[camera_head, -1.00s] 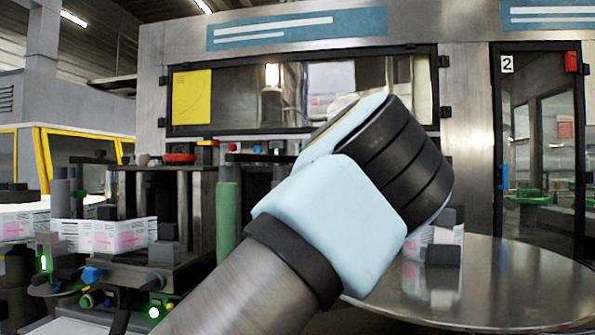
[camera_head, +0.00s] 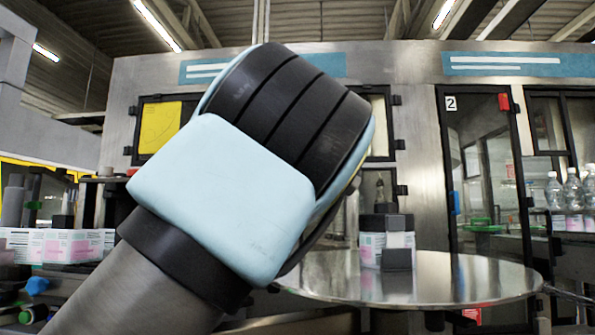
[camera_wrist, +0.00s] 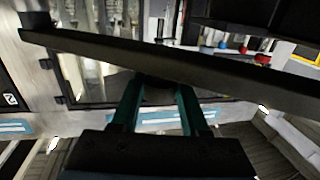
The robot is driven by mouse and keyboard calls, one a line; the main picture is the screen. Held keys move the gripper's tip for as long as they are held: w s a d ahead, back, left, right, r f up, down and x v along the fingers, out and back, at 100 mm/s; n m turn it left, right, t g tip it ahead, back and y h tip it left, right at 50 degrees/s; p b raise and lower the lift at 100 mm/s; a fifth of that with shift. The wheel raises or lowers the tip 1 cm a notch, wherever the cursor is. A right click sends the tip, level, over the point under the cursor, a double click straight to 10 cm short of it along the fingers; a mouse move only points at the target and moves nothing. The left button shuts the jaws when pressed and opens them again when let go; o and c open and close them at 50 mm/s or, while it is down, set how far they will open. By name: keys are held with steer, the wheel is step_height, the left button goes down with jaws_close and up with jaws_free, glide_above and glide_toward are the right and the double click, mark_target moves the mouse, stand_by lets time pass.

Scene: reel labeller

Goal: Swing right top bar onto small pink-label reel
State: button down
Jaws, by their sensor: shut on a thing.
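In the wrist view my gripper (camera_wrist: 158,90) has two teal fingers closed about a dark part at a long black bar (camera_wrist: 235,72). The bar runs across the picture, tilted down to the right. The exact contact is in shadow. In the head view a small pink-label reel or pack (camera_head: 372,245) stands on the round metal table, with dark blocks on and in front of it. A larger white and pink label roll (camera_head: 70,245) shows at the left. My arm hides the middle of the head view, and my gripper is not seen there.
The round steel table (camera_head: 460,280) is mostly bare around the small reel. A steel cabinet with a glass door marked 2 (camera_head: 490,190) stands behind it. Clear bottles (camera_head: 572,190) stand at the far right. Dark machine parts with a blue knob (camera_head: 37,286) are at lower left.

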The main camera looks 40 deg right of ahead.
steer(key=shift+c, duration=2.2)
jaws_free()
steer(key=b+v, duration=0.9)
steer(key=v, duration=0.1)
steer(key=shift+s+a+b, duration=0.2)
steer(key=shift+s+b, duration=0.15)
steer(key=shift+b, duration=0.05)
